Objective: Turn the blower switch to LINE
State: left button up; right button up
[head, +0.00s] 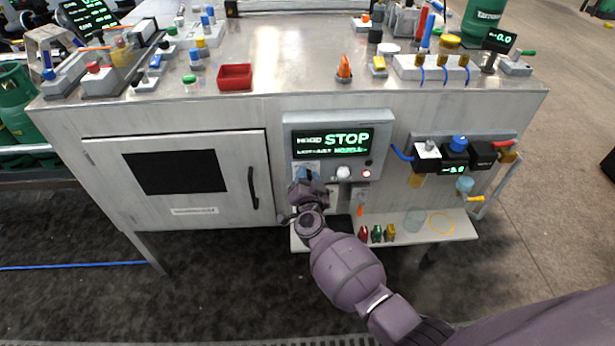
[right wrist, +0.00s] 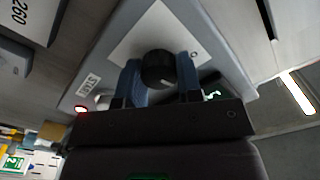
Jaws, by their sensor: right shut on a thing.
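The control box (head: 385,128) is on the front of the bench. Its display (head: 332,142) reads STOP in large green letters, with smaller text that I cannot fully read. My right gripper (head: 304,176) is at the box's lower left and hides the switch in the head view. In the right wrist view, a black round knob (right wrist: 158,68) on a white plate (right wrist: 187,38) sits between the blue fingers of my right gripper (right wrist: 160,80), which is shut on it. I cannot read the plate's position marks. My left gripper is out of view.
A white knob (head: 343,171) and a lit red lamp (head: 366,174) are right of my gripper. A shelf (head: 400,239) below holds several small coloured parts. A cabinet door (head: 180,180) is at left, and a valve assembly (head: 455,148) at right.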

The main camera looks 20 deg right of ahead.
jog(key=shift+f+m, duration=0.15)
jog(key=shift+m, duration=0.65)
jog(key=o, duration=0.9)
jog(key=shift+o, duration=0.2)
jog(key=p+v, duration=0.2)
jog(key=v, duration=0.9)
